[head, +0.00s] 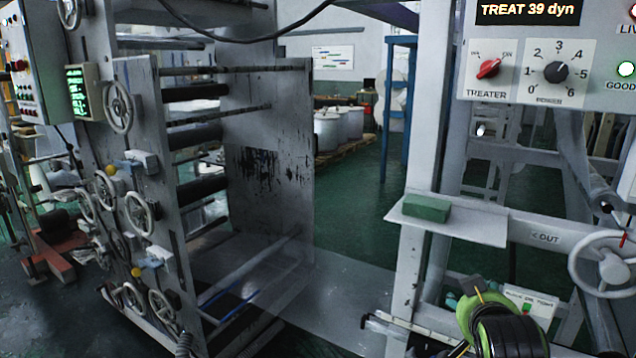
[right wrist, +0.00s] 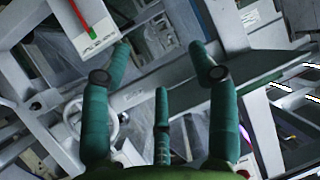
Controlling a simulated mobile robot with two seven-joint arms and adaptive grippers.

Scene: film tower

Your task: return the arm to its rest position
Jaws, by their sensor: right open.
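My right gripper (right wrist: 160,58) shows in the right wrist view with its teal fingers spread apart. Nothing is held between them. Behind the fingers are grey machine frames, a handwheel and a white plate with a red and green mark, all tilted in this view. In the head view, a green and black part of my right arm (head: 490,318) shows at the lower right, in front of the right machine frame. The fingertips are not clearly visible there. My left gripper is not in view.
A grey shelf (head: 450,222) holds a green block (head: 426,208), above and left of my right arm. A handwheel (head: 603,262) stands at the right edge. The control panel (head: 555,60) is above. A roller frame with several handwheels (head: 140,214) stands left. Green floor (head: 352,222) shows between the frames.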

